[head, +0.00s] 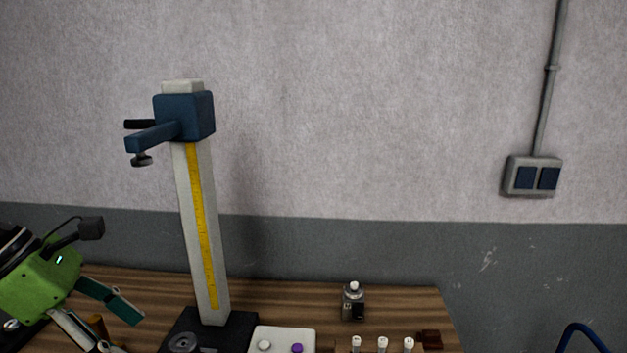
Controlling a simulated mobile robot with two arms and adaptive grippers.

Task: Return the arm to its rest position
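My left arm comes in at the lower left edge of the head view. Its green-bodied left gripper (122,332) points down and to the right, over the left part of the wooden table (270,293). Its two fingers are spread apart, and I see nothing clamped between their tips. A small brown-orange thing (98,326) shows between the fingers nearer the palm; I cannot tell what it is. The lower finger is partly cut off by the bottom edge. My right gripper and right arm are not in view.
A tall height gauge (202,230) with a yellow scale and blue head (184,116) stands right of the gripper. A small bottle (352,302), a pale box with knobs (283,336), several white-topped pieces (382,344) and a dark red block (429,340) are farther right.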

